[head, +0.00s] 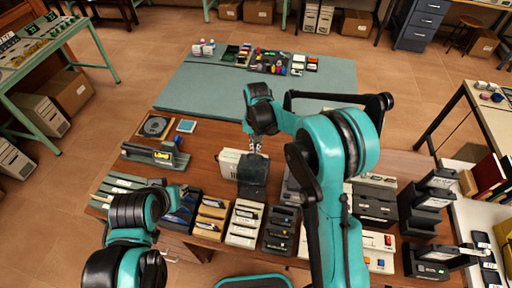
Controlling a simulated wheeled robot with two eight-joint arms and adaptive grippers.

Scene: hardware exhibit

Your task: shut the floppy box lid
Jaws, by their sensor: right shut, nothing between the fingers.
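The floppy box (229,164) looks like a beige box on the wooden table, near the middle of the head view. A dark smoky panel (253,184), which looks like its lid, covers its right part; I cannot tell how far it is open. My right gripper (257,152) is shut and empty, pointing down just above the dark panel's back edge. I cannot tell whether it touches. My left gripper (183,191) is low over the table to the left, apart from the box, its fingers too small to read.
Rows of small boxes (243,224) stand in front of the floppy box. A tape dispenser-like item (150,154) and a framed disc (155,126) lie to the left. Dark stacked stands (425,212) are at the right. The green mat (205,94) behind has a bare area.

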